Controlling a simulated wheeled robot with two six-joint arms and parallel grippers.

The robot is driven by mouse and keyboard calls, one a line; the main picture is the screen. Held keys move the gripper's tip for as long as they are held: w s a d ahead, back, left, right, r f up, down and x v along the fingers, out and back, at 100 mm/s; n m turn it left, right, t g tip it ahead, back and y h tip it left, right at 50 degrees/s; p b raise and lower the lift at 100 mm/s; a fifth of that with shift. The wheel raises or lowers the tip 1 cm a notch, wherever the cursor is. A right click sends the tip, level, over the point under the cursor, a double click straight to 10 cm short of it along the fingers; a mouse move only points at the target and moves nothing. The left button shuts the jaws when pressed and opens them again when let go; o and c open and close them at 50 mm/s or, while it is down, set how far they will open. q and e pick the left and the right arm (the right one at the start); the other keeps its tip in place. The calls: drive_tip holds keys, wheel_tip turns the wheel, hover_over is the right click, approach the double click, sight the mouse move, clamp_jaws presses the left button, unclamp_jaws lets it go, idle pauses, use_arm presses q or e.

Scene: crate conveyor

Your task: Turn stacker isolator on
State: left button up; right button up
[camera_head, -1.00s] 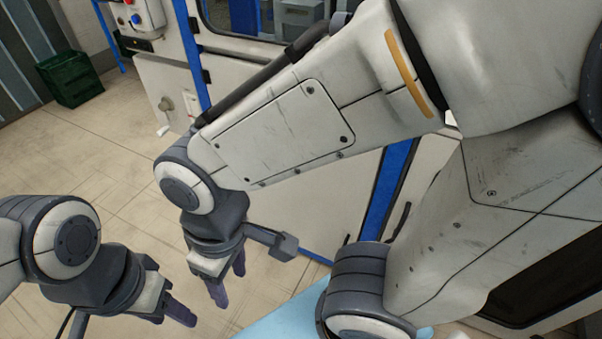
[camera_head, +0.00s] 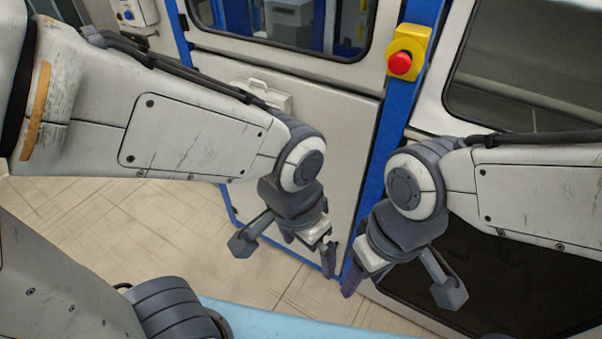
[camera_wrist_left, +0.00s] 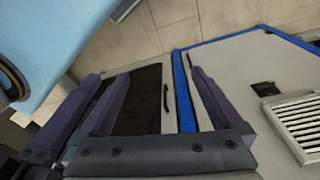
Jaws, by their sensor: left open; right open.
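I cannot make out a stacker isolator for certain in the current views. A small control box (camera_head: 135,12) with a blue knob is partly in the head view at the top left. A white box (camera_head: 266,95) on the pale machine panel is partly behind my left arm. My left gripper (camera_head: 309,254) is open and empty, fingers down, low in front of the panel. Its spread fingers also show in the left wrist view (camera_wrist_left: 157,80). My right gripper (camera_head: 353,272) is open and empty beside it, in front of the blue post.
A yellow box with a red push button (camera_head: 399,63) is on the blue post (camera_head: 379,145). A dark window (camera_head: 525,60) is at the right. A vent grille (camera_wrist_left: 302,124) shows in the wrist view. Tiled floor (camera_head: 150,225) is clear at lower left.

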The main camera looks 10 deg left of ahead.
use_arm(q)
drive_tip(key=w+a+f+n+t+b, duration=0.1)
drive_tip(key=w+a+f+t+b, duration=0.2)
drive_tip(key=w+f+b, duration=0.45)
drive_tip(key=w+a+f+t+h+b, duration=0.1)
drive_tip(key=w+a+f+t+b, duration=0.3)
drive_tip(key=w, duration=0.7)
drive_tip(key=w+a+f+n+t+b, duration=0.1)
drive_tip(key=w+f+b, duration=0.2)
drive_tip(key=w+f, duration=0.55)
drive_tip(key=w+a+f+t+h+b, duration=0.2)
drive_tip(key=w+a+f+t+b, duration=0.15)
drive_tip(key=a+f+b, duration=0.35)
drive_tip(key=w+a+f+t+h+b, duration=0.2)
drive_tip(key=w+a+f+t+b, duration=0.15)
drive_tip(key=a+b, duration=0.35)
drive_tip(key=w+d+r+t, duration=0.1)
drive_tip(key=w+d, duration=0.1)
drive_tip(key=w, duration=0.7)
drive_tip(key=shift+n, duration=0.4)
drive_tip(key=shift+c, duration=0.3)
drive_tip(key=c, duration=1.1)
